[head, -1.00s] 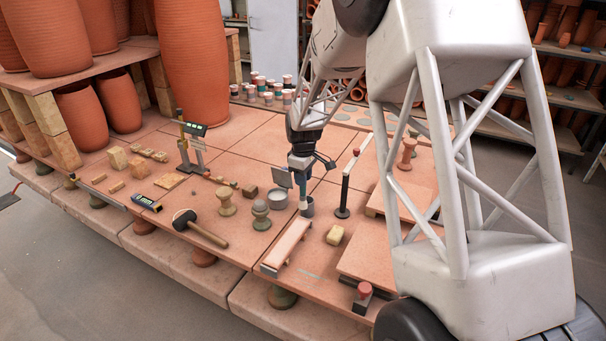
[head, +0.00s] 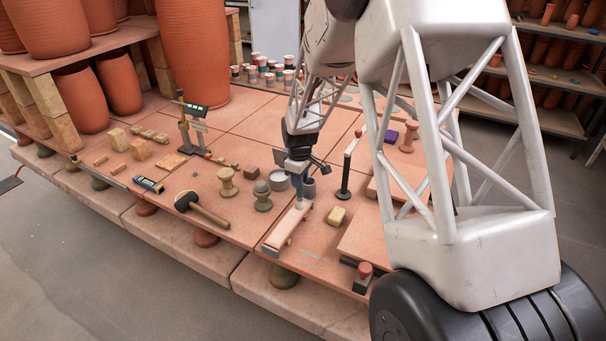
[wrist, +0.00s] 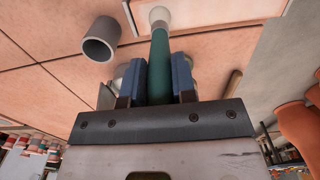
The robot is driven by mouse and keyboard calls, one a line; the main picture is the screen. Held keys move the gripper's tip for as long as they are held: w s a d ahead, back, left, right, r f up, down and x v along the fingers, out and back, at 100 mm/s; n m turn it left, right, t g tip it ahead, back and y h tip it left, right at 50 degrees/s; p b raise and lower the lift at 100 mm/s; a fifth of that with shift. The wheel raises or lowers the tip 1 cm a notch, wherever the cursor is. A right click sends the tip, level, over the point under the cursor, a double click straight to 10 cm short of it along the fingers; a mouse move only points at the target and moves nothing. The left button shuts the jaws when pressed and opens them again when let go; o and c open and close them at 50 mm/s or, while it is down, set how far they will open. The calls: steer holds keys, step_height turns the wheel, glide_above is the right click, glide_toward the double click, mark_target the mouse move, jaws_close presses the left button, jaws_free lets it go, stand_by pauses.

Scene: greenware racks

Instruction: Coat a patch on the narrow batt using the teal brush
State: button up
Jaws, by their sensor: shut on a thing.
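My gripper (head: 298,178) is shut on the teal brush, its blue fingers (wrist: 172,78) closed on both sides of the teal handle (wrist: 160,62). The brush's pale tip (wrist: 160,16) points away from my gripper. The tip is at the far end of the narrow batt (head: 284,232), a slim pale pink board raised on low supports. The batt also shows at the top of the wrist view (wrist: 205,9). I cannot tell whether the tip touches it. A grey cup (wrist: 100,42) stands beside the brush; it also shows in the head view (head: 309,187). No coated patch is discernible.
A yellow sponge-like block (head: 336,215) and a dark post stand (head: 345,180) are right of the batt. A mallet (head: 202,208), a green-grey stand (head: 263,196) and a metal pot (head: 279,181) are to its left. A red-topped block (head: 363,276) is near the front edge.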

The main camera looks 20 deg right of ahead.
steer(key=shift+s+a, duration=6.4)
steer(key=shift+w+d, duration=7.5)
steer(key=shift+d, duration=0.05)
step_height(320, 180, up, 8)
steer(key=s+a, duration=0.7)
steer(key=shift+s+a, duration=0.15)
